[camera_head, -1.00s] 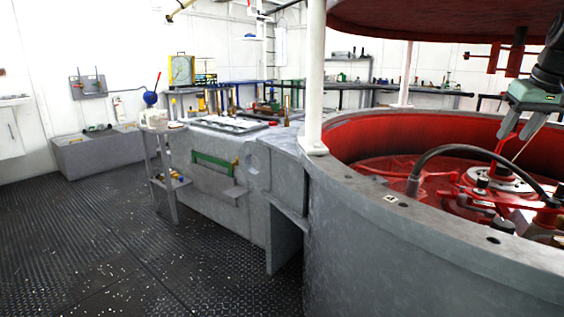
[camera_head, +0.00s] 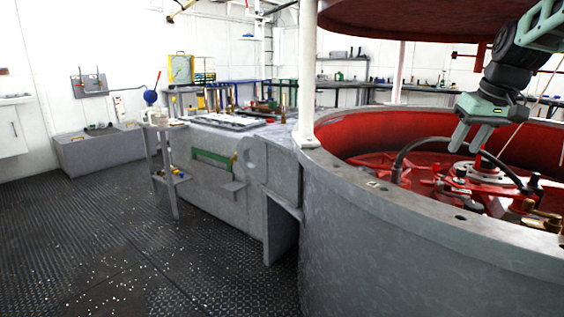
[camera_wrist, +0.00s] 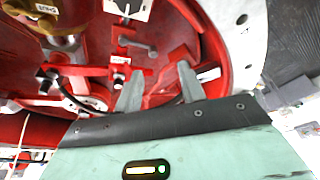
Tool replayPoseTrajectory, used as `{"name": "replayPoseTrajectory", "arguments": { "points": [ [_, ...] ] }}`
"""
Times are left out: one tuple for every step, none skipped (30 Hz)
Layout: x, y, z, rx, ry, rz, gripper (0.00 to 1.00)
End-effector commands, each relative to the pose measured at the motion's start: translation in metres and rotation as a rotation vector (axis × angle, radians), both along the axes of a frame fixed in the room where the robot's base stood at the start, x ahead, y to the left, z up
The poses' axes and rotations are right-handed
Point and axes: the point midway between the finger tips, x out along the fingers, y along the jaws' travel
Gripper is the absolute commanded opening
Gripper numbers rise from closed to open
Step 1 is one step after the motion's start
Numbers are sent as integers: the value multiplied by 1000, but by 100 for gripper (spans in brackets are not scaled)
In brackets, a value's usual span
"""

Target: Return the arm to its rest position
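My gripper (camera_head: 469,138) hangs over the near part of the round grey tank in the head view, its fingers pointing down. In the wrist view the two grey fingertips of my gripper (camera_wrist: 158,83) stand apart. Nothing is held between them; the tank's red inside shows through the gap. My dark wrist and pale green arm links reach up to the top right corner of the head view. The fingers look clear of the red parts below, though the exact height is hard to tell.
The tank's grey rim (camera_head: 420,205) curves around red machinery (camera_head: 485,180) and a black hose (camera_head: 410,148). A red lid (camera_head: 410,15) hangs above, beside a white post (camera_head: 306,75). A grey workbench (camera_head: 225,165) and small stand (camera_head: 168,175) are left. The dark floor (camera_head: 90,240) is open.

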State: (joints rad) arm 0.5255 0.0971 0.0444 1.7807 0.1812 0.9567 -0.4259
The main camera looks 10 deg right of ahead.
Motion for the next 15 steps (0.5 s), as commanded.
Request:
{"name": "replayPoseTrajectory", "arguments": {
  "points": [
    [2,20,-6,7,9,30,40],
    [3,31,-9,10,14,45,40],
    [4,46,-14,15,20,65,40],
    [4,59,-18,19,26,84,40],
    [3,73,-22,23,33,104,40],
    [2,93,-29,28,45,132,40],
    [0,110,-35,32,53,157,40],
    [-3,129,-41,36,64,184,40],
    [-10,155,-50,39,80,225,40],
    [-16,175,-57,41,92,255,40],
    [-24,196,-64,43,106,288,40],
    [-35,220,-73,42,123,328,40],
    [-46,239,-80,41,137,361,40],
    [-57,256,-87,39,151,392,40],
    [-73,278,-97,35,169,435,40]
  ]
}}
